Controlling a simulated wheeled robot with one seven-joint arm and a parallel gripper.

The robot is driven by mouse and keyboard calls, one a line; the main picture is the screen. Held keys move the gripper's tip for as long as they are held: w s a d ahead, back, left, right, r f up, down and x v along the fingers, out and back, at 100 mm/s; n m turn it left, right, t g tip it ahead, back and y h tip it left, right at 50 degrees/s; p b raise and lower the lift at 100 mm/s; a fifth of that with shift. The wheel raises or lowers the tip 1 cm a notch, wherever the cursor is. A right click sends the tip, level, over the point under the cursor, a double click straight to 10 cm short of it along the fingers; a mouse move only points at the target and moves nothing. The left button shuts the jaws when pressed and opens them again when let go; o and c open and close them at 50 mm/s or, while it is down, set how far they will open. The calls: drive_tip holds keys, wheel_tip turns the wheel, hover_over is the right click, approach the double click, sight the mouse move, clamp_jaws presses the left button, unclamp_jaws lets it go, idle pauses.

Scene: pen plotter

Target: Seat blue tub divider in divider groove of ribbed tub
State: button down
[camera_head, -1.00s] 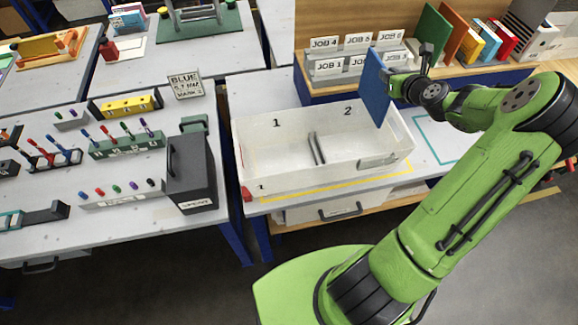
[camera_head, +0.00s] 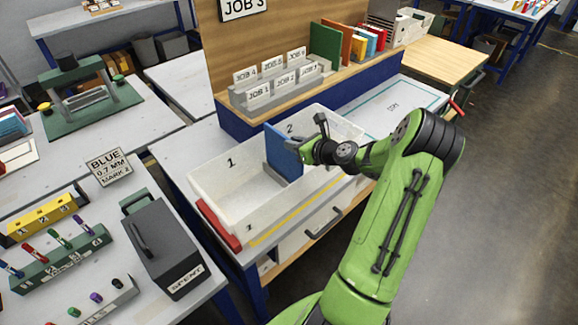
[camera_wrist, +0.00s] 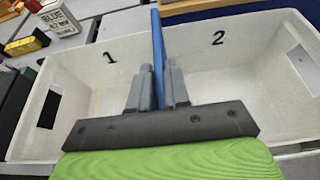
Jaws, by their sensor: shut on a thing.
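The white ribbed tub (camera_head: 225,200) stands on the bench, with a 1 and a 2 on its far wall. The blue tub divider (camera_head: 284,155) is upright, partly inside the tub, between the two numbers. Grey groove ribs (camera_head: 268,170) show beside its lower left part. My gripper (camera_head: 304,150) is shut on the divider's near edge. In the wrist view the divider (camera_wrist: 158,40) is edge-on between the fingers (camera_wrist: 158,88), across the middle of the tub (camera_wrist: 230,75). Its lower edge is hidden, so I cannot tell whether it sits in the groove.
A shelf with job card holders (camera_head: 275,88) and upright coloured folders (camera_head: 325,45) stands behind the tub. A dark grey box (camera_head: 160,250) stands on the bench to the left. A red piece (camera_head: 218,225) is at the tub's left corner. Bench space right of the tub is clear.

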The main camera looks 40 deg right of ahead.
sight(284, 156)
drive_tip(key=f+b, duration=0.1)
drive_tip(key=f, duration=0.3)
drive_tip(key=shift+a+f, duration=0.2)
drive_tip(key=c, duration=1.4)
unclamp_jaws()
drive_tip(key=o, duration=0.3)
drive_tip(key=shift+r, duration=0.1)
